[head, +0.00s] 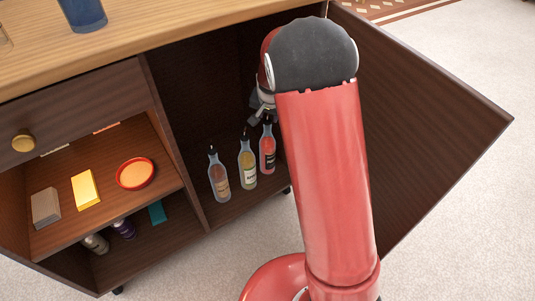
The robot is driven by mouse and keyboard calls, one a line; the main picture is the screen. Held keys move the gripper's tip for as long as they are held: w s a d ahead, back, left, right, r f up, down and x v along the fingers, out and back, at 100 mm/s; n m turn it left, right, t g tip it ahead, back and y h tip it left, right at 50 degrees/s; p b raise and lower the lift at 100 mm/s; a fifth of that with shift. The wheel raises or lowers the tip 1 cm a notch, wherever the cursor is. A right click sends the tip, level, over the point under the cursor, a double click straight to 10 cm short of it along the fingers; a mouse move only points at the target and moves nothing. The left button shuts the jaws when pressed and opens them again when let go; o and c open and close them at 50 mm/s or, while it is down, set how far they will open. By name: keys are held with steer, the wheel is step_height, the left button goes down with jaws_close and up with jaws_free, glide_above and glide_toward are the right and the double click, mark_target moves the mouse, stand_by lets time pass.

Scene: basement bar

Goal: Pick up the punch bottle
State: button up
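Three small bottles with dark pour spouts stand upright in the open right compartment of the cabinet. The left bottle (219,177) has a brownish label, the middle bottle (247,165) holds something yellowish with a pale label, and the right bottle (267,150) is red with a dark label. The labels are too small to read, so I cannot tell for certain which is the punch bottle. My gripper (258,117) is inside the compartment, close by the top of the red bottle. My arm hides much of it, and its finger opening and any contact are unclear.
The cabinet door (430,115) stands open on the right, beside my arm. Left shelves hold a red bowl (135,174), a yellow box (85,189), a grey box (45,207) and other items. A blue container (84,14) stands on the countertop (160,30).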

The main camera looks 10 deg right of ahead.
steer(key=shift+w+f, duration=0.25)
steer(key=shift+f, duration=0.25)
jaws_close()
steer(key=shift+r, duration=0.15)
stand_by(0.9)
